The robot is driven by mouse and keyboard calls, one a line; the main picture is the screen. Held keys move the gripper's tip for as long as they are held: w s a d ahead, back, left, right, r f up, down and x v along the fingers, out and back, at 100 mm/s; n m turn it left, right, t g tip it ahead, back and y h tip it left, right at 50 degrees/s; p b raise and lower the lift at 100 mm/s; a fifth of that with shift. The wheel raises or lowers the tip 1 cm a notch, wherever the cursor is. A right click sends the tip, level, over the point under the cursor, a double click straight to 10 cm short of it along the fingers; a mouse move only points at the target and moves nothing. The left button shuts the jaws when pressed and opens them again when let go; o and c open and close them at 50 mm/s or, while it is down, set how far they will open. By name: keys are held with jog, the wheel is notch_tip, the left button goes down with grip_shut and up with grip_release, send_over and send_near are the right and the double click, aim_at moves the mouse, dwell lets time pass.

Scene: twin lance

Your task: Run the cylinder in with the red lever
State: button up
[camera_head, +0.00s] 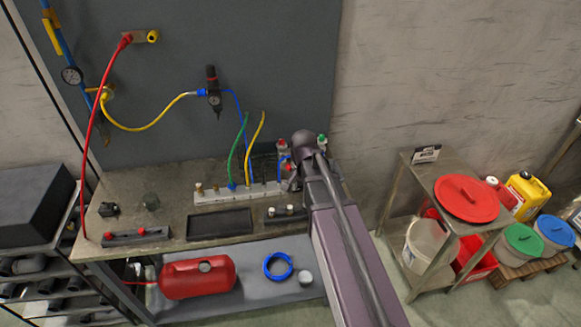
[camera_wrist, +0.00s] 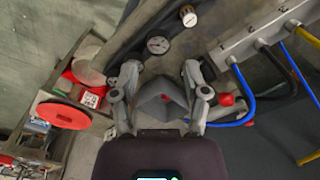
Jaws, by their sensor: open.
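In the wrist view my gripper (camera_wrist: 161,72) is open, with its two fingers spread apart. A red ball knob (camera_wrist: 226,99), which looks like the end of the red lever, shows just right of the right finger, outside the jaws. A grey pointed part with a small red patch sits between the finger bases; I cannot tell what it is. In the head view my arm reaches over the right end of the workbench (camera_head: 125,190) and hides much there. Red-topped fittings (camera_head: 282,144) show left of my wrist. I cannot clearly make out the cylinder.
A white manifold (camera_head: 215,196) with green, yellow and blue hoses stands left of my gripper; it shows in the wrist view (camera_wrist: 240,38). A round gauge (camera_wrist: 158,45) is ahead of the fingers. A red tank (camera_head: 190,280) lies below; a shelf with a red lid (camera_head: 466,199) stands right.

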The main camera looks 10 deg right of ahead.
jog(key=w+r+m+p, duration=0.2)
jog(key=w+m, duration=0.4)
jog(key=w, duration=0.2)
jog(key=w+r+m+p, duration=0.2)
jog(key=w+m, duration=0.4)
jog(key=w, duration=0.3)
jog(key=shift+r+t+p, duration=0.3)
jog(key=shift+r, duration=0.3)
jog(key=shift+s+a+f, duration=0.1)
jog(key=shift+f, duration=0.05)
jog(key=f+b, duration=0.9)
jog(key=w+f+b, duration=0.1)
jog(key=f+b, duration=0.3)
jog(key=shift+f+b, duration=0.25)
jog(key=shift+b, duration=0.15)
jog(key=shift+w, duration=0.1)
grip_shut()
